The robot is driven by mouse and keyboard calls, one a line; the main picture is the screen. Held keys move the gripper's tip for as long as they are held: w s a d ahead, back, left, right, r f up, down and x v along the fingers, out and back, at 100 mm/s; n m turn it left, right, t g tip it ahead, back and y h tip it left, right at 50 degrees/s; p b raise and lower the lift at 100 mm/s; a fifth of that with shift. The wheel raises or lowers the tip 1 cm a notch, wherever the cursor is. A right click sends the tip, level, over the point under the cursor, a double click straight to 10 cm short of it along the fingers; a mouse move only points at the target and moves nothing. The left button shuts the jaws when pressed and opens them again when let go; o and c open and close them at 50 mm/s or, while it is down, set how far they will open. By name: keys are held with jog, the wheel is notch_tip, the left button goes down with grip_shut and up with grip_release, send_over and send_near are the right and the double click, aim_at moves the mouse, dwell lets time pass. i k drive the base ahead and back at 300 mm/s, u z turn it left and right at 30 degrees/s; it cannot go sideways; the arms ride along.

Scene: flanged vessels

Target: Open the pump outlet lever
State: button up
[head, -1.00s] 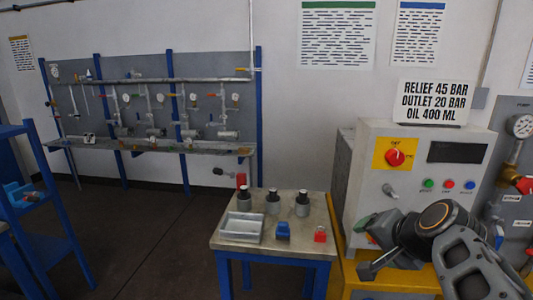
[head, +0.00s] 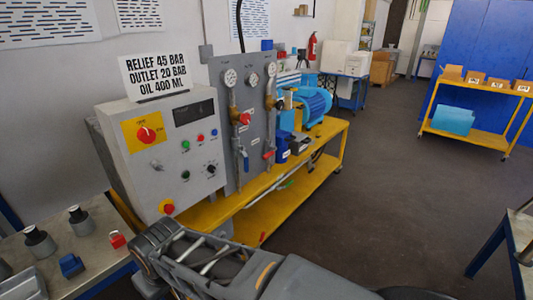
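A blue-handled lever (head: 246,160) hangs down low on the left line. A red-handled lever (head: 268,155) sits low on the right line, apparently tilted. The small panel labels are unreadable, so I cannot tell which lever is the pump outlet. A red knob (head: 245,118) is on the left line above the blue lever. My arm crosses the bottom of the view, in front of the bench and apart from the levers. My gripper's fingers are not visible.
A grey control box (head: 165,180) with a red switch stands left of the panel. A blue motor (head: 313,102) sits to its right on the yellow bench (head: 325,135). The floor at right is open.

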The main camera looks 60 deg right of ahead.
aim_at(269, 154)
jog(key=z, duration=1.9)
jog(key=k, duration=0.6)
jog(key=u, duration=0.35)
jog(key=i, duration=1.5)
jog(key=z, duration=0.45)
